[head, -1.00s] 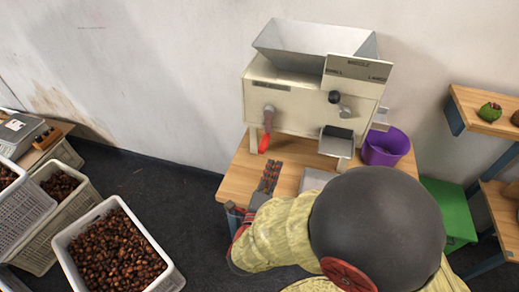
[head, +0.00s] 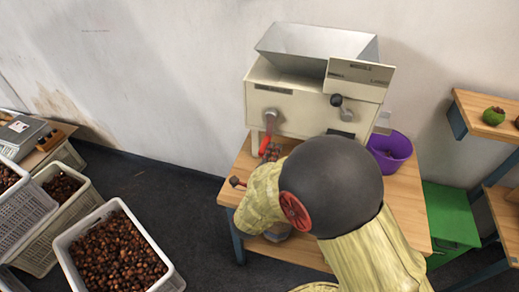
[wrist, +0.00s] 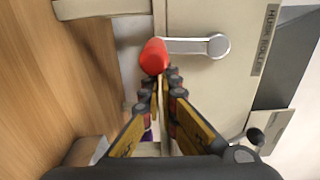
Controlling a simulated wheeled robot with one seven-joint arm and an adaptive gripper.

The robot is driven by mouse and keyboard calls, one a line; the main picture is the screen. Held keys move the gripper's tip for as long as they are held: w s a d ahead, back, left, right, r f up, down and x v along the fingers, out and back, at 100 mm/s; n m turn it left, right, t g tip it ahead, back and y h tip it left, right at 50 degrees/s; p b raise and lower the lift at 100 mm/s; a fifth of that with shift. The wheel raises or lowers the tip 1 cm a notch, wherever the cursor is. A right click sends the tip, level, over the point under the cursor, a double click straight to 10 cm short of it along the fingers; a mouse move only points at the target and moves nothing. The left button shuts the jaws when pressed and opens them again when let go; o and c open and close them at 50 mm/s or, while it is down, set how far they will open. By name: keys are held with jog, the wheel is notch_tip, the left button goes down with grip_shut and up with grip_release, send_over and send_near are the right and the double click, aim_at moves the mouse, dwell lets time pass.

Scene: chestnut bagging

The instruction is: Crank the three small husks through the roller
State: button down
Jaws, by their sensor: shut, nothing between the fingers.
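The cream husk roller (head: 300,108) stands on the wooden table, with a grey hopper (head: 315,45) on top. Its crank (head: 270,117) hangs down at the left of the front, ending in a red handle (head: 264,146). In the wrist view the metal crank arm (wrist: 192,46) runs sideways from its hub to the red handle (wrist: 154,56). My gripper (wrist: 164,82) is shut and empty, its fingertips right at the handle's end; whether they touch it I cannot tell. In the head view my gripper (head: 272,154) is just below the handle. No husks show in the visible part of the hopper.
A black knob (head: 336,99) sits right of the crank beside a size plate (head: 360,72). A purple bucket (head: 392,150) and green bin (head: 452,215) stand at right. A shelf (head: 490,103) holds a green husk (head: 493,116). Chestnut crates (head: 62,238) fill the left floor.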

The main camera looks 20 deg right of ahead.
jog(key=w+a+r, duration=0.5)
jog(key=w+a, duration=0.2)
jog(key=a, duration=0.2)
notch_tip(320, 180, up, 12)
jog(key=s+d+p, duration=0.1)
jog(key=p, duration=1)
jog(key=s+d, duration=0.6)
jog(key=d, duration=0.2)
jog(key=s+d+f+b, duration=0.2)
jog(key=d+f+b, duration=0.1)
jog(key=f+b, duration=0.3)
jog(key=s+d+f+b, duration=0.2)
jog(key=f+b, duration=0.3)
jog(key=r+p+v, duration=0.1)
jog(key=v, duration=1)
jog(key=shift+s+r, duration=0.3)
jog(key=shift+s, duration=0.1)
